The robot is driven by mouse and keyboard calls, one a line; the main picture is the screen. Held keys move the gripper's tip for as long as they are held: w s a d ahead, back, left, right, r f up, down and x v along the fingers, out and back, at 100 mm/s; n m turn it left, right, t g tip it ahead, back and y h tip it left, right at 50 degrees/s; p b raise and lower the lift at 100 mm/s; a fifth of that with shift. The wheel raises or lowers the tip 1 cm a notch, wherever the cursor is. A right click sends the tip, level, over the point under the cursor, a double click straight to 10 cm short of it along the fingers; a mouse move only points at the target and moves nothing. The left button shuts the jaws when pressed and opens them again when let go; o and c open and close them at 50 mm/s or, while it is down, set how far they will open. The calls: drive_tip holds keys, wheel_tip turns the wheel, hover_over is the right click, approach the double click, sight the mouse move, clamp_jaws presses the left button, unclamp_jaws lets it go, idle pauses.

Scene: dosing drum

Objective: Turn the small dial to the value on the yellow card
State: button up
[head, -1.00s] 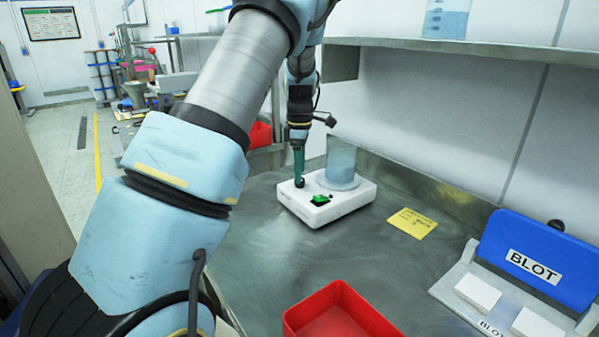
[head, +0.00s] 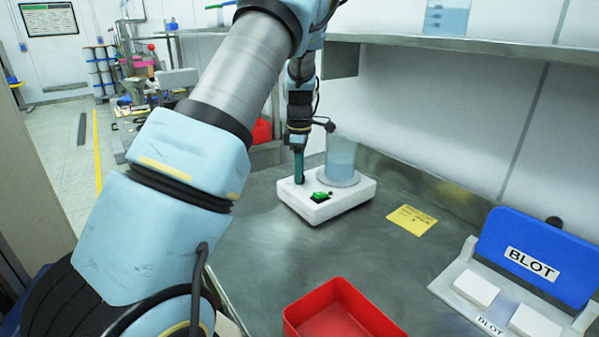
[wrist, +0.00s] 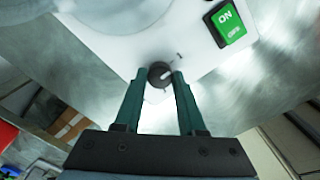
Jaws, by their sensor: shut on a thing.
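The small dial (wrist: 160,74) is a dark round knob with a pale pointer line, on a corner of the white device (head: 345,201). In the wrist view my gripper (wrist: 160,78) has its two green fingers on either side of the dial, shut on it. In the head view my gripper (head: 299,180) points straight down onto the device's left corner and hides the dial. A green switch (wrist: 228,22) marked ON sits on the same device. The yellow card (head: 412,220) lies flat on the bench right of the device; its writing is too small to read.
A clear beaker (head: 341,160) with bluish liquid stands on the device close to my gripper. A red tray (head: 340,310) is at the front. A blue BLOT stand (head: 537,258) with white blocks is at the right. The bench between them is clear.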

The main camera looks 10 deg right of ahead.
clamp_jaws()
drive_tip(key=shift+m, duration=0.4)
drive_tip(key=m, duration=0.4)
drive_tip(key=shift+m+b, duration=0.3)
drive_tip(key=shift+m, duration=0.1)
drive_tip(key=m, duration=0.6)
drive_tip(key=shift+b, duration=0.35)
drive_tip(key=m, duration=0.6)
drive_tip(key=shift+m, duration=0.3)
drive_tip(key=m, duration=0.5)
drive_tip(key=shift+m, duration=0.3)
